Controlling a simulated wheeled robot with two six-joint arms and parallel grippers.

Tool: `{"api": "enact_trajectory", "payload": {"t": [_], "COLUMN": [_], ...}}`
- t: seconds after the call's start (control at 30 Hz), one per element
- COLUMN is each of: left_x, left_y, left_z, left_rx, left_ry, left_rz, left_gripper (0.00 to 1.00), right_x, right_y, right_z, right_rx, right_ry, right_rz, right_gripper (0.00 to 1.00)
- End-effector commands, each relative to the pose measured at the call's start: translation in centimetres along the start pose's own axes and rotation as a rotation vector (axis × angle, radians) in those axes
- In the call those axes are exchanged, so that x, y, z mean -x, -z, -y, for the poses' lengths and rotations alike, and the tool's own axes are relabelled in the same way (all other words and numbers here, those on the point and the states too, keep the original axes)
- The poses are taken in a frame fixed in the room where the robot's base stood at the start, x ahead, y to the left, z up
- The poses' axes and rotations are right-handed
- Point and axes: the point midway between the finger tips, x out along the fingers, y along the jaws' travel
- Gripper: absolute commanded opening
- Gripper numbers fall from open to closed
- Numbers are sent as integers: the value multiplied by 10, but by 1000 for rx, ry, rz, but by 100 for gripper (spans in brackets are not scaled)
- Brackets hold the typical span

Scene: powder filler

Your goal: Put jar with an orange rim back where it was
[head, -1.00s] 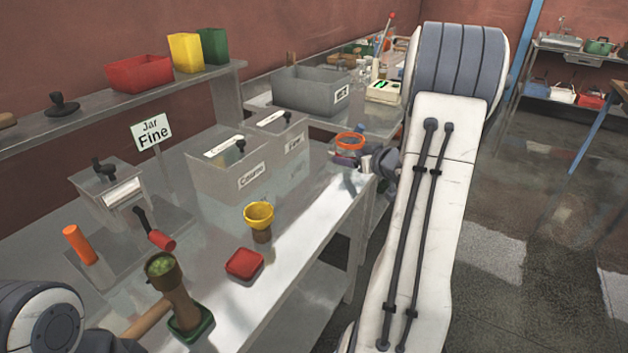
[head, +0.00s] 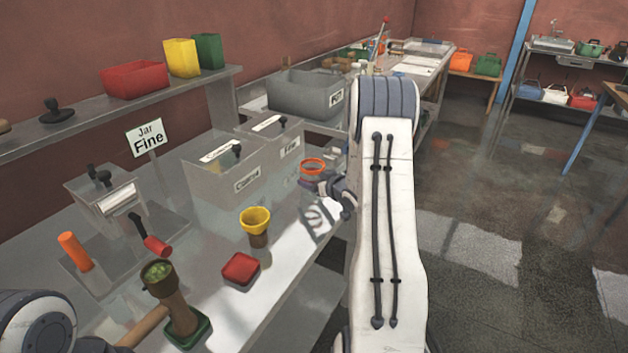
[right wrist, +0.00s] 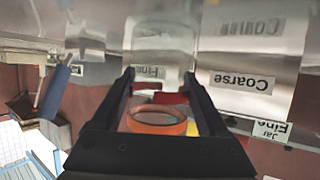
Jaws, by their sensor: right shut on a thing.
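The jar with an orange rim (head: 313,163) is held by my right gripper (head: 318,183) at the right end of the metal bench, right of the bin labelled Fine (head: 292,148). My right gripper is shut on it. In the right wrist view the jar (right wrist: 157,121) sits between the two dark fingers, its orange rim facing the camera. The jar's base is hidden, so I cannot tell whether it touches the bench.
A bin labelled Coarse (head: 225,178) stands left of the Fine bin. A yellow funnel (head: 255,220), a red box (head: 240,269) and a brown post with a green-filled cup (head: 176,300) are nearer. A grey crate (head: 308,98) stands on the table behind.

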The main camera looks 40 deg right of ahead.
Motion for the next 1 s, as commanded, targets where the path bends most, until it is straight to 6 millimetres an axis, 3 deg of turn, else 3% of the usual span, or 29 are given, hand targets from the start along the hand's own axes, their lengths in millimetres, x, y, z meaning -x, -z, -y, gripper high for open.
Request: {"api": "enact_trajectory", "payload": {"t": [0.27, 0.3, 0.33, 0.37, 0.7, 1.0], "left_x": [-4, -4, -3, -3, 0, -12], "left_y": [0, 0, 0, 0, 0, -1], "left_z": [0, 0, 0, 0, 0, 1], "left_rx": [0, 0, 0, 0, 0, 0], "left_ry": [0, 0, 0, 0, 0, 0], "left_rz": [0, 0, 0, 0, 0, 0], "left_gripper": [50, 50, 50, 50, 50, 50], "right_x": [-2, -1, -1, -1, 4, 63], "right_y": [-4, -3, -3, -3, 1, 0], "right_z": [0, 0, 0, 0, 0, -2], "right_rx": [0, 0, 0, 0, 0, 0], "right_ry": [0, 0, 0, 0, -1, -4], "right_rz": [0, 0, 0, 0, 0, -1], "right_gripper": [19, 85, 97, 100, 100, 100]}}
